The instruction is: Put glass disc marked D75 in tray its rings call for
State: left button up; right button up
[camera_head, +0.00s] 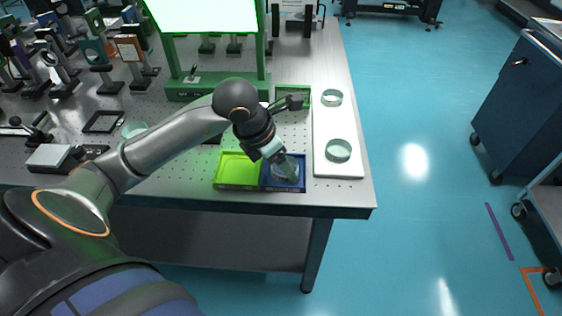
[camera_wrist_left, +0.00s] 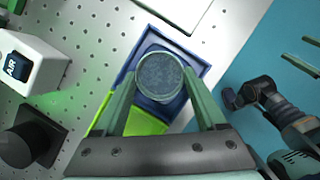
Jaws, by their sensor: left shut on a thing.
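My left gripper (camera_head: 287,172) is over the blue tray (camera_head: 299,187) at the front of the table, shut on a round glass disc (camera_wrist_left: 161,76). The disc also shows in the head view (camera_head: 283,171), partly behind the fingers. It lies within the blue tray's outline; I cannot tell whether it touches the tray floor. No marking is legible on it. The blue tray also shows in the left wrist view (camera_wrist_left: 150,38). A lime-green tray (camera_head: 237,170) stands against its left side.
A white board (camera_head: 338,172) to the right carries two clear glass rings (camera_head: 338,150) (camera_head: 332,97). A green stand (camera_head: 217,88) with a bright panel rises behind. Optics mounts crowd the table's back left. A white box (camera_wrist_left: 27,62) stands near the trays.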

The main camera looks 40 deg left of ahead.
pick_arm(q)
jog(key=shift+f, duration=0.2)
jog(key=o, duration=1.3)
jog(key=shift+c, duration=0.2)
jog(key=shift+r, duration=0.15)
jog(key=shift+r, duration=0.25)
jog(key=p+v, duration=0.1)
jog(key=v, duration=1)
jog(key=shift+s+r, duration=0.2)
jog(key=shift+r, duration=0.1)
